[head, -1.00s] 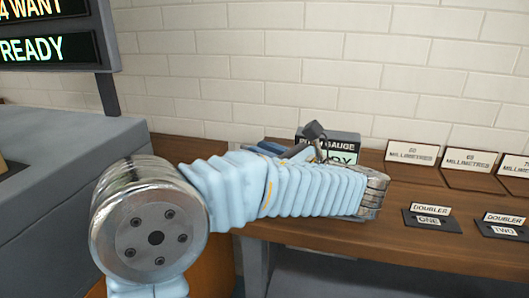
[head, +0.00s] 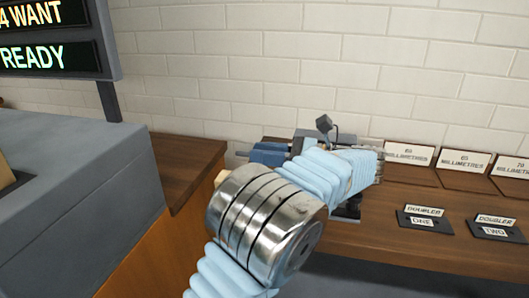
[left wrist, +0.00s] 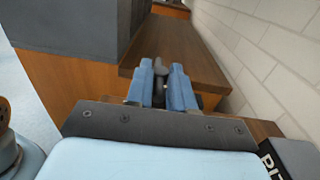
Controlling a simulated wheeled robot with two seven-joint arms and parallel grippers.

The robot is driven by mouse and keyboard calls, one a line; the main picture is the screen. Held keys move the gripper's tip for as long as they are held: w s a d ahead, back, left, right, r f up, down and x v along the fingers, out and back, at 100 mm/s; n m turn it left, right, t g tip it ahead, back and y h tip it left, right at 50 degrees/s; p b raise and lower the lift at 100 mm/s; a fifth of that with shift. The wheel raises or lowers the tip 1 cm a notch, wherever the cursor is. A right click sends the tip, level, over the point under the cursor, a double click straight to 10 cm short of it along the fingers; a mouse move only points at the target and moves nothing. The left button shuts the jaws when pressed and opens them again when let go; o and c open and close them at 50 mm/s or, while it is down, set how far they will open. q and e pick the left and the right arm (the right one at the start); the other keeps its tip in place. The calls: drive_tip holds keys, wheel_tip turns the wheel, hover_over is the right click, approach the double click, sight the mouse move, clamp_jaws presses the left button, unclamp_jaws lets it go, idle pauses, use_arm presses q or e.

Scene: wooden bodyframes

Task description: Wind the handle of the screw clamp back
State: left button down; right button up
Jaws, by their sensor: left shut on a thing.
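My left gripper (left wrist: 162,82) shows in the left wrist view as two blue fingers closed around a small grey rounded piece (left wrist: 160,72), which seems to be the screw clamp's handle. In the head view, the blue fingers of the left gripper (head: 264,153) point left over the wooden bench, beyond my arm. The body of the clamp cannot be made out; my arm and fingers hide much of that spot. A small pale wooden piece (head: 221,177) shows beside my wrist. My right gripper is not in view.
The wooden bench (head: 400,250) runs along a white brick wall (head: 300,65). Millimetre placards (head: 461,162) and doubler placards (head: 424,217) stand at right. A grey cabinet (head: 70,185) and a lit sign (head: 50,40) are at left.

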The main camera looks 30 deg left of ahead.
use_arm(q)
drive_tip(key=shift+w+n+g+h, duration=0.25)
drive_tip(key=shift+n+g+h, duration=0.55)
drive_tip(key=shift+n+g, duration=0.65)
drive_tip(key=shift+a+f+g, duration=0.1)
drive_tip(key=shift+g, duration=0.35)
drive_tip(key=c, duration=1)
unclamp_jaws()
drive_tip(key=shift+v, duration=3.8)
